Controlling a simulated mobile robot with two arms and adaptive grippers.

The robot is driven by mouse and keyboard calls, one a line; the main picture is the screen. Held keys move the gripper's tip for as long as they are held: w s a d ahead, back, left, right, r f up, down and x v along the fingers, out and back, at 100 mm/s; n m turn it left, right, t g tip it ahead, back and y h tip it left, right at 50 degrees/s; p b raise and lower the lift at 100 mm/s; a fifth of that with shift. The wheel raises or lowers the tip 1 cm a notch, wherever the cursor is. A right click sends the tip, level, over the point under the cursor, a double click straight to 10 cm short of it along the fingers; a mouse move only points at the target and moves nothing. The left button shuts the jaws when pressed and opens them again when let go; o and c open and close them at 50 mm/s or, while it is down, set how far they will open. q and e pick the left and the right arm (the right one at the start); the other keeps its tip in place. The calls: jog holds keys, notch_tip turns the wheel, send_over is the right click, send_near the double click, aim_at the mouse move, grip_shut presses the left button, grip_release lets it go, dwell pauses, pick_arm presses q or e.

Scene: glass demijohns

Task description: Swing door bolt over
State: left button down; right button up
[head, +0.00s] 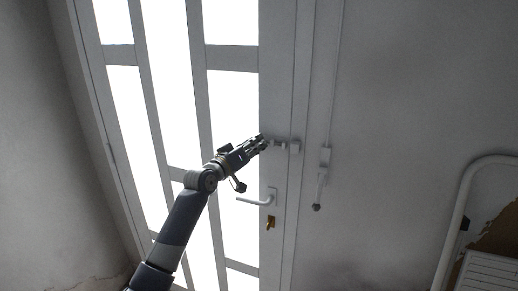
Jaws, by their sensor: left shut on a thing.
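The door bolt (283,146) is a small pale grey fitting, placed crosswise at the right edge of the white glazed door (226,57), above the handle. My left gripper (264,141) is at the bolt's left end and is shut on it; the fingers hide the part they hold. A small block (294,147) sits at the bolt's right end, by the door frame. Whether the bolt reaches into that block is too small to tell. My right gripper is not in view.
A white lever handle (257,200) and a brass key or lock piece (270,222) are below the bolt. A vertical rod with a lever (322,174) is on the right. A white tubular frame (459,213) stands at far right. The wall between is bare.

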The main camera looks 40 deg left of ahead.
pick_arm(q)
jog(key=shift+a+r, duration=0.1)
jog(key=c, duration=1.4)
grip_release()
jog(key=shift+a, duration=0.1)
jog(key=shift+o, duration=0.2)
jog(key=shift+a, duration=0.15)
jog(key=shift+s, duration=0.55)
jog(key=s, duration=1.1)
jog(key=shift+d, duration=0.25)
